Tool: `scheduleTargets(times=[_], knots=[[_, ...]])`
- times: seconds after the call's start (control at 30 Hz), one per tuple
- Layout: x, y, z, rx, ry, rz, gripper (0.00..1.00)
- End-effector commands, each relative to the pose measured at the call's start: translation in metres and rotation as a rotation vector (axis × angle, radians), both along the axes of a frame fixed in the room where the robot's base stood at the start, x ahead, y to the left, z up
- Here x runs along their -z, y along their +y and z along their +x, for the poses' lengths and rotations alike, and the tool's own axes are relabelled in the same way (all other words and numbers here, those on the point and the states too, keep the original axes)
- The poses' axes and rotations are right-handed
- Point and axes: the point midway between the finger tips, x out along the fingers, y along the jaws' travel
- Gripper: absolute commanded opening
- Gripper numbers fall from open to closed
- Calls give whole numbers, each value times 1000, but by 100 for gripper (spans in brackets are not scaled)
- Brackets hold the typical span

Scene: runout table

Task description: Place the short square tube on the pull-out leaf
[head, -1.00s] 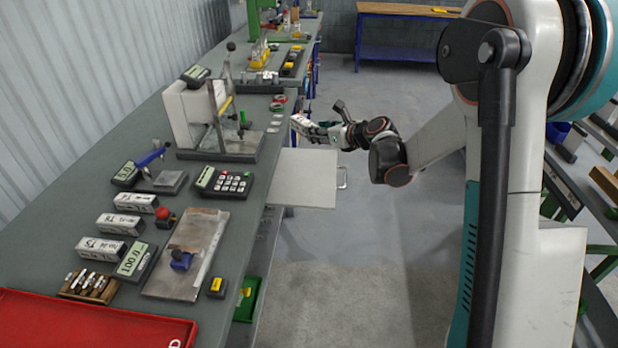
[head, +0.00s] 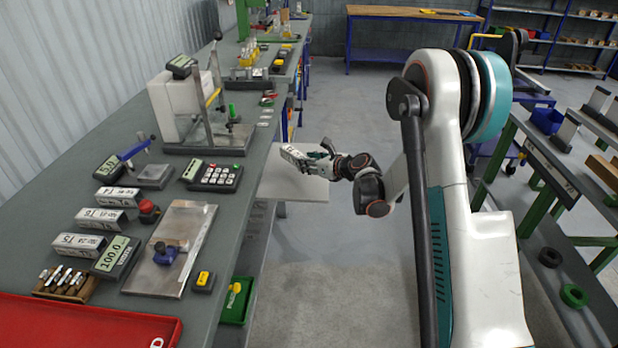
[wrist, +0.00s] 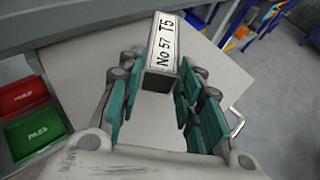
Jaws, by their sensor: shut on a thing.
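My gripper (head: 318,160) is shut on a short square tube (head: 294,157), a pale piece with a dark-lettered label. The pull-out leaf (head: 290,189) is a light grey panel sticking out from the bench's right side. The tube is in front of the leaf's surface in both views, and the leaf (wrist: 75,65) looks bare around it. I cannot tell how large the gap beneath the tube is.
The bench (head: 150,115) holds a keypad (head: 213,177), a stand with a white block (head: 178,104) and several other labelled tubes, one of them (head: 80,246) near the front. Red and green bins (wrist: 22,96) lie beside the leaf.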

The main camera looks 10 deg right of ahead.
Motion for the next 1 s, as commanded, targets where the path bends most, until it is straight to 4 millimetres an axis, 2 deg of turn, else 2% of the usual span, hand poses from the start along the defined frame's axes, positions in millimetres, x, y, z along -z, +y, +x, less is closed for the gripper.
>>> scheduleTargets(times=[0.17, 0.4, 0.77, 0.8, 0.87, 1.0], knots=[[12, 0, 0, 0, 0, 0, 6], [45, 0, 0, 0, 0, 0, 6], [46, 0, 0, 0, 0, 0, 6], [47, 0, 0, 0, 0, 0, 37], [47, 0, 0, 0, 0, 0, 51], [47, 0, 0, 0, 0, 0, 53]])
